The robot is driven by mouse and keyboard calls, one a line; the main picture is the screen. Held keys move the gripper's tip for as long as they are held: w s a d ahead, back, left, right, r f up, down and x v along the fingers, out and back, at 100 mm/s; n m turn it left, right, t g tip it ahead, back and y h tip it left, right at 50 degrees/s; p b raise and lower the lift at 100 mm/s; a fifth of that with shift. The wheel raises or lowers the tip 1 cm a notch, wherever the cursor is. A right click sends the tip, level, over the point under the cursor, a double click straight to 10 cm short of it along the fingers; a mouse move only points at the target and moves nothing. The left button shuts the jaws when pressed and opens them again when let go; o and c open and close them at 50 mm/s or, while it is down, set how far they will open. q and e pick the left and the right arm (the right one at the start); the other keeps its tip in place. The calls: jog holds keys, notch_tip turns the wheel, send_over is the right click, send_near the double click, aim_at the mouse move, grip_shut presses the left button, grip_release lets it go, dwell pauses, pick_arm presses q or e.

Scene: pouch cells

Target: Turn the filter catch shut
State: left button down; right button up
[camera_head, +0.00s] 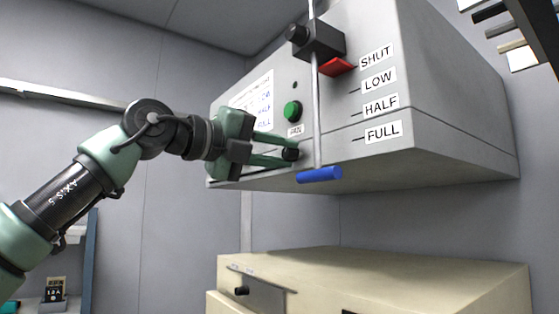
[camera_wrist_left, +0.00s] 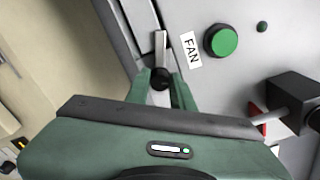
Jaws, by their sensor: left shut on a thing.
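The filter catch (camera_wrist_left: 161,50) is a small metal bar with a round black knob, at the lower edge of the grey hood in the left wrist view. In the head view its black knob (camera_head: 291,154) shows below the FAN label, and the bar is hard to make out. My left gripper (camera_wrist_left: 161,88) has its two green fingers on either side of the knob and is shut on it. In the head view the left gripper (camera_head: 287,154) reaches the hood front from the left. My right gripper is not in view.
The hood (camera_head: 440,80) carries a green FAN button (camera_head: 292,111), also in the left wrist view (camera_wrist_left: 221,41). A vertical rod with a blue handle (camera_head: 320,175) hangs right of the gripper. A red pointer (camera_head: 336,66) is at SHUT. A beige cabinet (camera_head: 400,265) stands below.

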pick_arm(q)
jog(key=shift+r+n+b, duration=0.1)
jog(key=shift+n+b, duration=0.6)
jog(key=shift+n, duration=1.3)
jog(key=c, duration=1.3)
grip_release()
jog(key=shift+o, duration=0.5)
jog(key=shift+w+d, duration=0.1)
jog(key=shift+w, duration=0.05)
jog(key=b+v, duration=0.3)
jog(key=v, duration=0.5)
jog(key=shift+d, duration=0.1)
